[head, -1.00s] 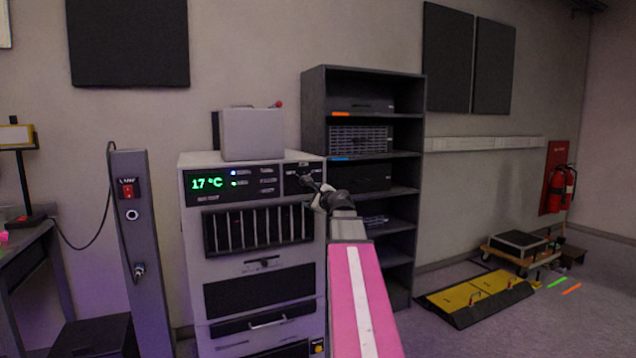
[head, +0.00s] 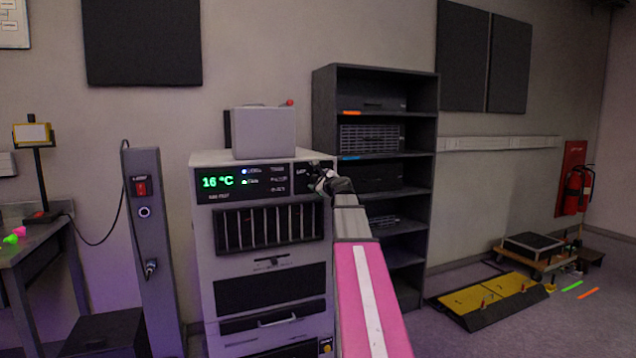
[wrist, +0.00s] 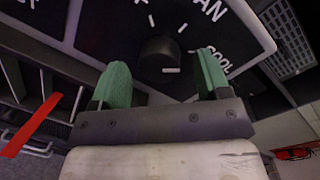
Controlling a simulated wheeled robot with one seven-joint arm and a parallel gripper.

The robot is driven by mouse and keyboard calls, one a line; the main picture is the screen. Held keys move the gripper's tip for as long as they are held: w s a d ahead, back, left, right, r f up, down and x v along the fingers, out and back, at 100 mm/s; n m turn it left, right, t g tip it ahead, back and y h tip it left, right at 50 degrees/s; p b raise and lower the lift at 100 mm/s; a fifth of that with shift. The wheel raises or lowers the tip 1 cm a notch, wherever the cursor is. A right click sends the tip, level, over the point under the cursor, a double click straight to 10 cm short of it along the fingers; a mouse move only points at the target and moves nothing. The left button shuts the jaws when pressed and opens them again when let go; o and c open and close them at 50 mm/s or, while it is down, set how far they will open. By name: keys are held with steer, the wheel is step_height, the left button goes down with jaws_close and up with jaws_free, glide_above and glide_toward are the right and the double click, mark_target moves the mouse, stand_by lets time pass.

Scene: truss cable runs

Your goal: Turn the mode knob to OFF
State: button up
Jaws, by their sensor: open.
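The mode knob (wrist: 160,55) is a dark round knob on the black panel of the grey cabinet unit (head: 255,245). In the wrist view it sits between and just beyond my two green fingertips, with a white mark near its lower edge. White dial lettering around it reads partly "FAN" and "COOL"; no OFF label can be read. My gripper (wrist: 162,78) is open, its fingers on either side of the knob; I cannot tell whether they touch it. In the head view my gripper (head: 318,182) is at the panel's right end and hides the knob. The display (head: 217,182) reads 16 °C.
A grey box (head: 264,133) stands on top of the unit. A dark shelf rack (head: 325,110) stands close on the right, and a grey post (head: 150,250) with a red switch stands on the left.

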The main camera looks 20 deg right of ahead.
steer(key=shift+w, duration=0.45)
steer(key=shift+a, duration=0.1)
steer(key=c, duration=0.9)
